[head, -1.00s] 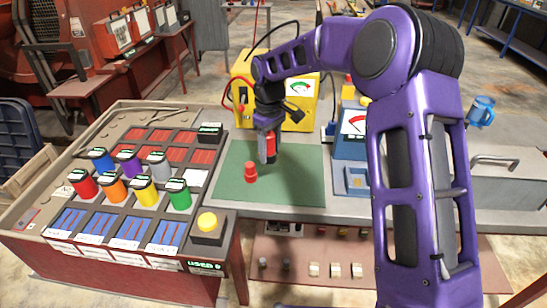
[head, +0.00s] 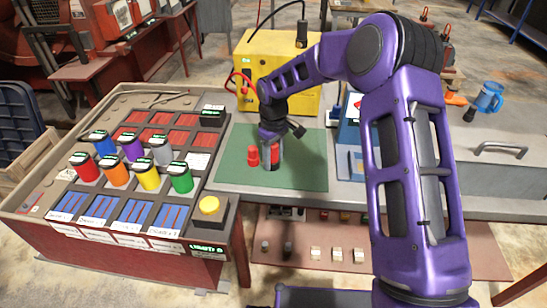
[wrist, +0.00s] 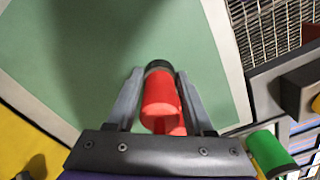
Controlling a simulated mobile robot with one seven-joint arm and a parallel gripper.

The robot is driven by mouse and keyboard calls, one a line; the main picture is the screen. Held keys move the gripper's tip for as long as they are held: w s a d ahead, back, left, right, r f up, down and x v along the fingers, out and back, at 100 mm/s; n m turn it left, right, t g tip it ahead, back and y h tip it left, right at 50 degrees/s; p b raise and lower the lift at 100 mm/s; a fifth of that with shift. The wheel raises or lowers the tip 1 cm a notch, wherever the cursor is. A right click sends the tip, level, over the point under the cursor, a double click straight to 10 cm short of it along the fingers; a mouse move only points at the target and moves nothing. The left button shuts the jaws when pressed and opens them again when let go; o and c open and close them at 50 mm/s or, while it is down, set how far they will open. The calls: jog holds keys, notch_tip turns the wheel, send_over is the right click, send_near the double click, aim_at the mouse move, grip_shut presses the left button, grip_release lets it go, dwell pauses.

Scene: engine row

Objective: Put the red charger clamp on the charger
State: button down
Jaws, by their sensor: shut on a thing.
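My gripper (head: 271,160) is low over the green mat (head: 228,172). Its jaws are shut on a red cylinder (wrist: 160,98) with a dark end, which is partly hidden by the fingers in the head view. I cannot tell if its end touches the mat. A second small red piece (head: 252,157) stands on the mat just left of my gripper; red also shows behind the held cylinder in the wrist view. The charger, a yellow box (head: 258,60), stands behind the mat. A red clamp-like part (head: 244,89) on a red cable is at its left side.
A tray-topped bench with several coloured cans, such as a green one (head: 180,180), and a yellow button (head: 209,205) lies left. A blue device (head: 349,136) stands right of the mat, partly behind my arm. The mat's front is clear.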

jog(key=shift+c, duration=1.3)
grip_release()
